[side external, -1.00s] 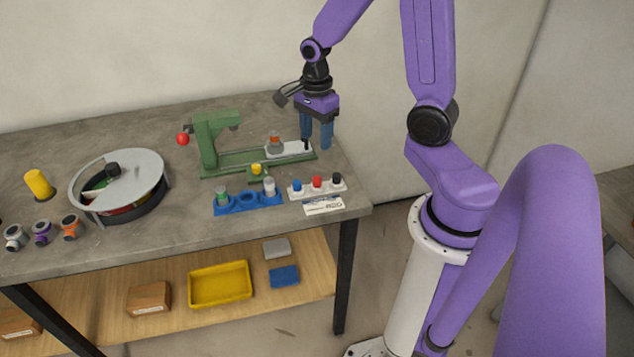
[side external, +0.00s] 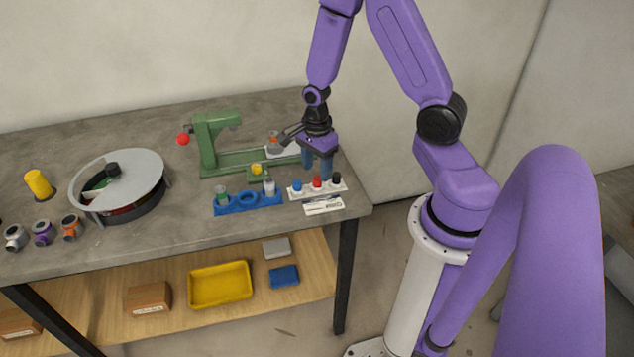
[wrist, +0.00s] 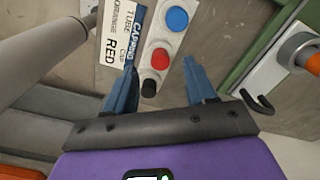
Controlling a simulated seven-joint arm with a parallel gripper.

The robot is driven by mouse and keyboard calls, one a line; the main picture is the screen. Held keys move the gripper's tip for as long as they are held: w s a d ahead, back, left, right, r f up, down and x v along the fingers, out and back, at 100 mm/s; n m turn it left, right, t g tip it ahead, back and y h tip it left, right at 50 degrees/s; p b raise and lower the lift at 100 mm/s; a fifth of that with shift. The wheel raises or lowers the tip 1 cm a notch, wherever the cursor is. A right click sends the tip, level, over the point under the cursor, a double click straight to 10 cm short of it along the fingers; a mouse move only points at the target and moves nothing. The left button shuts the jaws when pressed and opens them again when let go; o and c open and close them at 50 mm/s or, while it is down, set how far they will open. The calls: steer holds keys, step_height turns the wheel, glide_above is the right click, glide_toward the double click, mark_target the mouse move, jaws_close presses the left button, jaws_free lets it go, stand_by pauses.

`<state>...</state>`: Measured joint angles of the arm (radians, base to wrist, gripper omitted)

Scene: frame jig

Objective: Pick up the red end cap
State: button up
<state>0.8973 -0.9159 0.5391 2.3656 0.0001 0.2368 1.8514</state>
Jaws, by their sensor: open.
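The red end cap (side external: 317,182) sits in the middle of a white holder (side external: 333,189), between a blue cap (side external: 297,186) and a black cap (side external: 336,178). In the wrist view the red cap (wrist: 160,59) lies ahead of the fingertips, roughly between their lines, with the black cap (wrist: 149,87) nearer my gripper. My gripper (side external: 317,175) is open and empty, its blue fingers pointing down just behind the holder in the side view. It also shows in the wrist view (wrist: 160,66). Whether a finger touches anything I cannot tell.
A printed card (side external: 323,205) lies in front of the holder. A green jig (side external: 209,150) stands behind. A round grey-topped carousel (side external: 140,170) is farther left. The table's right edge is close.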

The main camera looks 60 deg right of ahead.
mark_target(317, 178)
steer(key=shift+f, duration=1.7)
jaws_close()
